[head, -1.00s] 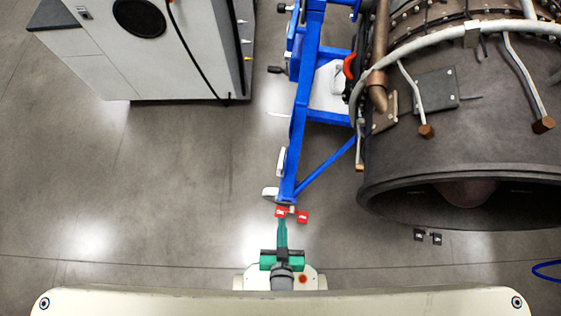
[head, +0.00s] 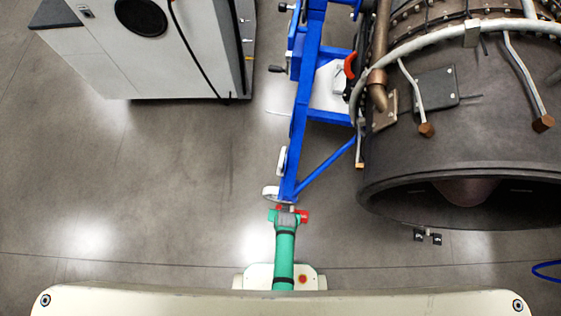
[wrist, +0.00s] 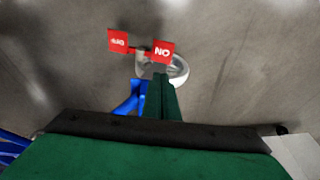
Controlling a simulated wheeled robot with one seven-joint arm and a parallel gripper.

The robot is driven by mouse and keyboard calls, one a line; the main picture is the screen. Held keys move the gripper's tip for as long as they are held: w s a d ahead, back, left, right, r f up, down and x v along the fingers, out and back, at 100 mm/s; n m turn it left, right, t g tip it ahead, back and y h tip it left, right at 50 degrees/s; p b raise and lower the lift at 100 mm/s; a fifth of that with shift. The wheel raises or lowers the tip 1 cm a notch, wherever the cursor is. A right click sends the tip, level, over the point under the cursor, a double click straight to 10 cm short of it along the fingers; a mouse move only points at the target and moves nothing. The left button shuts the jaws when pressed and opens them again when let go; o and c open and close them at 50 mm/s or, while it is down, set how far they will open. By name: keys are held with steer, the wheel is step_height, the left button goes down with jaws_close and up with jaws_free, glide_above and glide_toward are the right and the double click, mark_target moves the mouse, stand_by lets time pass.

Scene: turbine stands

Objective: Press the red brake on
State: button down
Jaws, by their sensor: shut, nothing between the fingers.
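The red brake (head: 304,216) is a pair of small red tabs at the near end of the blue stand (head: 287,185), by a caster wheel. In the head view my gripper (head: 287,217) hides most of it. The wrist view shows both tabs: the ON tab (wrist: 163,51), its lettering upside down, and a second red tab (wrist: 118,41) with small, hard-to-read lettering. My gripper's green fingers (wrist: 162,86) are shut and empty, pointing at the ON tab, their tips just short of it in the picture. I cannot tell whether they touch it.
A large dark turbine (head: 455,140) rests on the blue stand at the right. A grey cabinet (head: 160,60) stands at the upper left. A blue cable (head: 547,270) lies at the right edge. The floor (head: 150,180) left of the stand is clear.

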steer(key=x, duration=0.9)
steer(key=shift+w+f, duration=0.1)
steer(key=shift+f, duration=0.1)
steer(key=shift+a+f, duration=0.2)
steer(key=shift+f, duration=0.8)
steer(key=shift+a+f, duration=0.25)
steer(key=shift+f, duration=0.75)
